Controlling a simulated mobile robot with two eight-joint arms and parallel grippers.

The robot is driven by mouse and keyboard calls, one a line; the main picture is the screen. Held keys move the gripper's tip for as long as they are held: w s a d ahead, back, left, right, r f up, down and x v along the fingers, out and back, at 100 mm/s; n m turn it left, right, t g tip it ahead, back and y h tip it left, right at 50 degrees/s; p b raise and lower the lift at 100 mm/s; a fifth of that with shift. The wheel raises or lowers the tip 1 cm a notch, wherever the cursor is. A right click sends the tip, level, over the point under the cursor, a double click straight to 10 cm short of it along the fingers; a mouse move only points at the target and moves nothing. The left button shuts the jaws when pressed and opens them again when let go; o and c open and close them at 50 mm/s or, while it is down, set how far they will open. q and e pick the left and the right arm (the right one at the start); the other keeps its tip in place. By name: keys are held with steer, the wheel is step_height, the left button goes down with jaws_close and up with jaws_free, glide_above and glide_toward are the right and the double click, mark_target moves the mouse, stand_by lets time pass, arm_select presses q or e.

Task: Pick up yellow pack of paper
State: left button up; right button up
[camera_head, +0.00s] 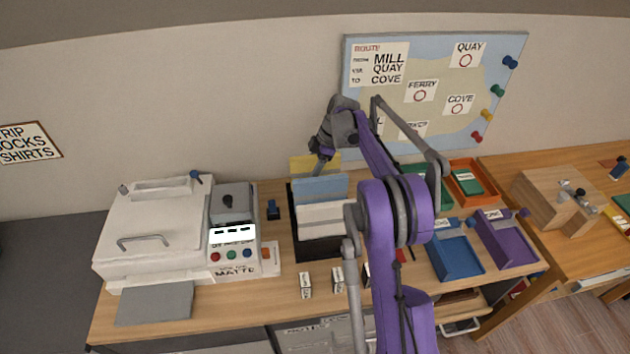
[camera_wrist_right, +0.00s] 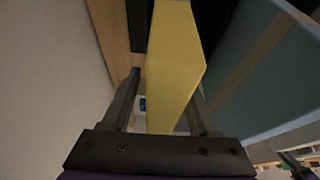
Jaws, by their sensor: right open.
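The yellow pack of paper (camera_head: 301,163) stands at the back of a dark holder (camera_head: 318,247) on the desk, behind a blue pack (camera_head: 320,187) and a white pack (camera_head: 325,217). My right gripper (camera_head: 319,160) is over the back of the holder, at the yellow pack's upper edge. In the right wrist view the yellow pack (camera_wrist_right: 175,65) lies between the two open fingers of the right gripper (camera_wrist_right: 165,95); a firm grip does not show. The pack's lower part is hidden in the head view. My left gripper is not in view.
A white printer (camera_head: 155,235) stands left of the holder. A blue tray (camera_head: 455,252) and a purple tray (camera_head: 505,240) are at the right. A map board (camera_head: 430,90) hangs close behind. Small boxes (camera_head: 305,285) stand along the front.

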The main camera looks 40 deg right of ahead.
jaws_close()
stand_by(1.4)
